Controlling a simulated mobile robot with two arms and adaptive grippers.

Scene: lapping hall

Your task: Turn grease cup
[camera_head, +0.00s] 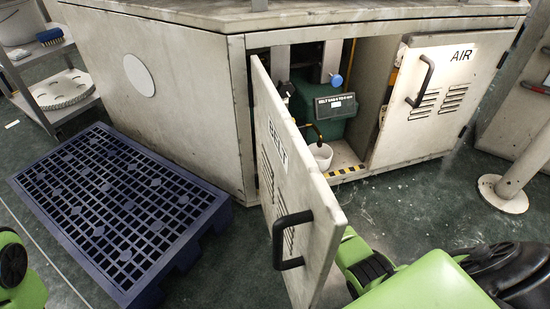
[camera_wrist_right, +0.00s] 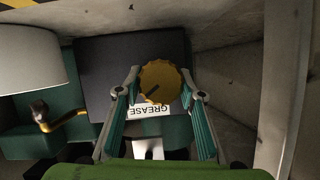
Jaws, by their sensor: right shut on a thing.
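The grease cup is a ribbed yellow knob (camera_wrist_right: 161,82) with a dark mark on its face, in the middle of the right wrist view. A white label reading GREASE (camera_wrist_right: 146,110) shows upside down below it. My right gripper (camera_wrist_right: 160,74) has a finger on each side of the knob and is shut on it. In the head view the gripper and the grease cup are hidden, apparently behind the open door marked BELT (camera_head: 290,185). My left gripper is not in view.
The cabinet (camera_head: 165,85) holds a green tank (camera_head: 325,122), a blue knob (camera_head: 336,80) and a white cup (camera_head: 320,156). The AIR door (camera_head: 425,100) is at right. A blue pallet (camera_head: 120,205) lies left. A post base (camera_head: 503,193) stands right.

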